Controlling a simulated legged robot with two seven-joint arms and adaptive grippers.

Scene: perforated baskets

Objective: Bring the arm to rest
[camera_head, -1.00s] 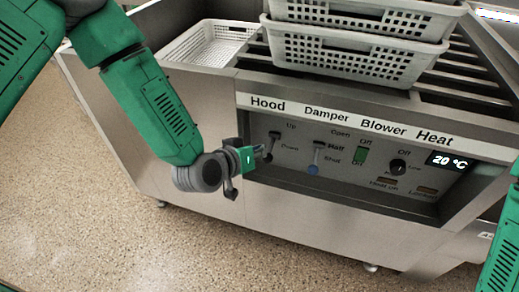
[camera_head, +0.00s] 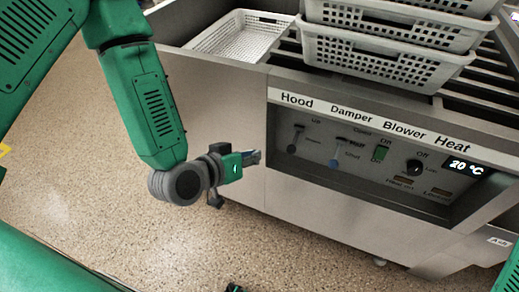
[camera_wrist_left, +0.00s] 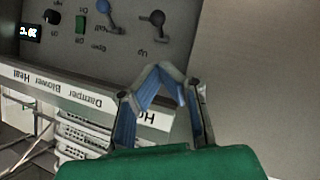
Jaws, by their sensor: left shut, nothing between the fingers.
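My left arm (camera_head: 145,110) comes down from the upper left in the head view. My left gripper (camera_head: 256,157) is shut and empty, in front of the machine's steel front, left of the control panel (camera_head: 375,165). In the left wrist view the fingers of the left gripper (camera_wrist_left: 160,72) meet at their tips with nothing between them. The panel shows upside down there, with the Hood lever (camera_wrist_left: 157,19) and the blue-tipped Damper lever (camera_wrist_left: 104,8) beyond the fingers. My right gripper cannot be made out.
A steel machine (camera_head: 220,110) fills the right and middle. White perforated baskets (camera_head: 385,62) are stacked on its top, and another white basket (camera_head: 240,37) sits at its left. The speckled floor (camera_head: 90,190) is open at the left.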

